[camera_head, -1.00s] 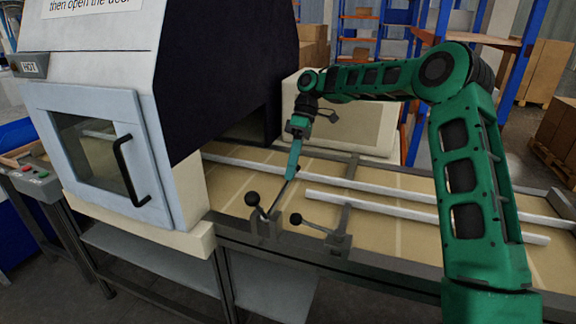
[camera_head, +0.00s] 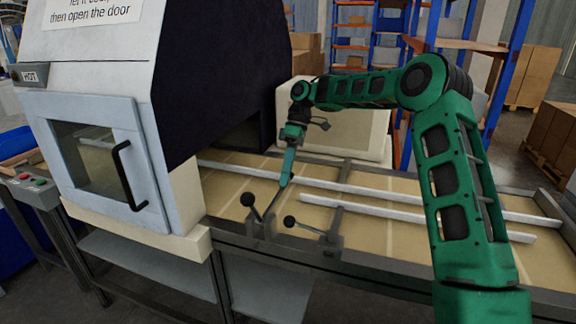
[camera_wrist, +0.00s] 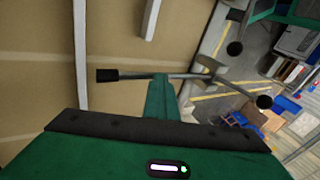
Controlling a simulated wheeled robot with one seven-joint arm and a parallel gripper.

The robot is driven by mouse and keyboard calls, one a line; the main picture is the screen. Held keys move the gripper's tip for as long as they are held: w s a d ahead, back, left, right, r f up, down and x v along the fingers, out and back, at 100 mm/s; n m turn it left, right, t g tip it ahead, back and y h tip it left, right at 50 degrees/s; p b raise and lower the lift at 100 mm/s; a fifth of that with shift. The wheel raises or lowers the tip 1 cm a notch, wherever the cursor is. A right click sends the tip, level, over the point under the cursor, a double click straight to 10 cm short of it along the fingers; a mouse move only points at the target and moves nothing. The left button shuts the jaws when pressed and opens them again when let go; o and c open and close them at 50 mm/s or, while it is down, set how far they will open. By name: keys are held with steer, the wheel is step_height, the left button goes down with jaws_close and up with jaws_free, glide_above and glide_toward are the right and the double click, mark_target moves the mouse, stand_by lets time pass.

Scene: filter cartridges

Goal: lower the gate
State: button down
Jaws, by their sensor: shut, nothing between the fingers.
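The lever at the near side of the conveyor has a black ball knob (camera_head: 248,199) on a thin rod, on a grey bracket (camera_head: 262,230). In the wrist view a metal rod (camera_wrist: 137,76) with a black end (camera_wrist: 107,75) crosses at the fingertips and runs right to a ball knob (camera_wrist: 265,101). I cannot tell which part is the gate itself. My gripper (camera_head: 284,183) is shut and empty, pointing down just beyond the bracket. Its fingers (camera_wrist: 161,95) reach the rod; I cannot tell whether they touch it.
White guide rails (camera_head: 410,212) run along the tan belt (camera_head: 375,236). A white machine with a closed door (camera_head: 105,165) stands at the left. Blue shelving is behind.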

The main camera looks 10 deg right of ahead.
steer(key=w+d+r, duration=0.5)
steer(key=w+r, duration=0.1)
steer(key=r, duration=0.2)
steer(key=shift+w+d+r, duration=0.4)
steer(key=shift+s, duration=0.1)
